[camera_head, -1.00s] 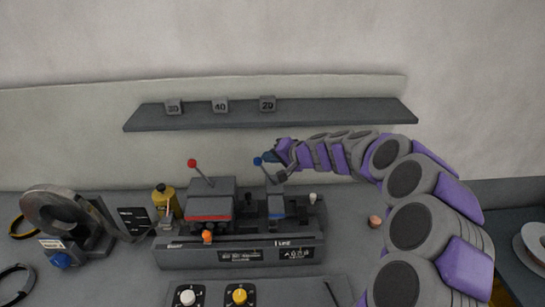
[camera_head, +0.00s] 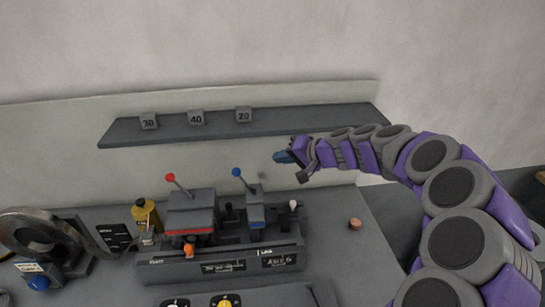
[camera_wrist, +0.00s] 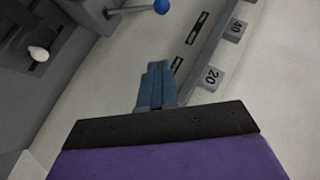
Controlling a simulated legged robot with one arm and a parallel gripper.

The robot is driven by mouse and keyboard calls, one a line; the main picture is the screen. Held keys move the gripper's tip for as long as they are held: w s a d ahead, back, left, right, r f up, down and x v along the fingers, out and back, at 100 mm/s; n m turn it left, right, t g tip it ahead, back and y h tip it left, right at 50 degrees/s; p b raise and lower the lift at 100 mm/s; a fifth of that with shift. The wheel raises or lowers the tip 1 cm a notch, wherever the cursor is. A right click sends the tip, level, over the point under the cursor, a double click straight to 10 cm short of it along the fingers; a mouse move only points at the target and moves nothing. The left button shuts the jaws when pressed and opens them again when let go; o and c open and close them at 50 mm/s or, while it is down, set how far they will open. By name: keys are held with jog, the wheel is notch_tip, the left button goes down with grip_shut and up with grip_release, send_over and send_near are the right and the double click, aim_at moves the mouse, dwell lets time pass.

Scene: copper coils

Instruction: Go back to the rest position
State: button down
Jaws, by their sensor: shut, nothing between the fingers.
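My gripper (camera_head: 282,157) is in the air above the right part of the machine, below the grey shelf and in front of the wall panel. In the wrist view its blue fingers (camera_wrist: 155,85) are together with nothing between them. The blue-knobbed lever (camera_head: 237,172) stands to the left of my gripper, apart from it. The blue knob also shows at the top of the wrist view (camera_wrist: 161,6). The red-knobbed lever (camera_head: 171,178) stands further left on the machine (camera_head: 205,270).
The grey shelf (camera_head: 290,122) carries blocks marked 30 (camera_head: 149,121), 40 (camera_head: 196,118) and 20 (camera_head: 244,115). A small copper piece (camera_head: 355,224) lies right of the machine. The table there is mostly clear.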

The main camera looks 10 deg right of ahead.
jog(key=s+a+n+g+h, duration=0.1)
jog(key=s+a+n+g, duration=0.3)
jog(key=s, duration=0.6)
jog(key=s+a+n+g+h, duration=0.1)
jog(key=s+a+g, duration=0.1)
jog(key=s+a, duration=0.65)
jog(key=s+d+f+g+h, duration=0.1)
jog(key=s+d, duration=0.3)
jog(key=s, duration=0.5)
jog(key=s+d+f+g+h, duration=0.1)
jog(key=s+d+f+h, duration=0.2)
jog(key=s, duration=0.7)
jog(key=s+d+f+m+g+h, duration=0.1)
jog(key=s+d+f+g+h, duration=0.1)
jog(key=s+d, duration=0.5)
jog(key=shift+s+d+f+h, duration=0.2)
jog(key=shift+s+f+h, duration=0.3)
jog(key=shift+s, duration=0.7)
jog(key=shift+d, duration=0.2)
jog(key=shift+a, duration=0.15)
